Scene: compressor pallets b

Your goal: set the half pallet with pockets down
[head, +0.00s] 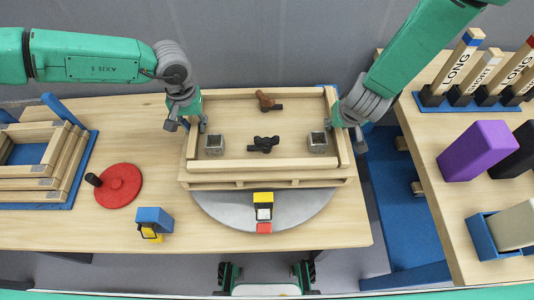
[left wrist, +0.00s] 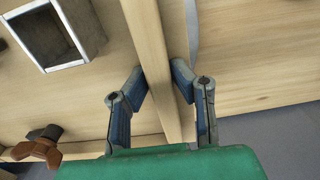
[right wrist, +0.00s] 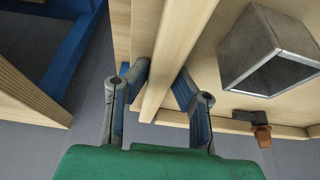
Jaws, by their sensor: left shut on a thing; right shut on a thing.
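The half pallet with pockets (head: 265,164) is a pale wooden board with raised rims. It lies level across the grey round plate (head: 305,212) in the head view; I cannot tell whether it touches it. Two square metal pockets (head: 214,144) (head: 317,142) and dark and brown knobs (head: 264,145) (head: 265,101) are on it. My left gripper (head: 199,124) is shut on its left rim, which also shows in the left wrist view (left wrist: 148,40). My right gripper (head: 345,121) is shut on its right rim, seen between the fingers in the right wrist view (right wrist: 186,40).
Stacked wooden frames (head: 28,185) stand on a blue base at left. A red disc (head: 118,187) with a black knob and a blue-yellow block (head: 153,220) lie on the table. A yellow-red piece (head: 263,205) sits at the plate's front. A side table (head: 460,205) stands right, past a gap.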

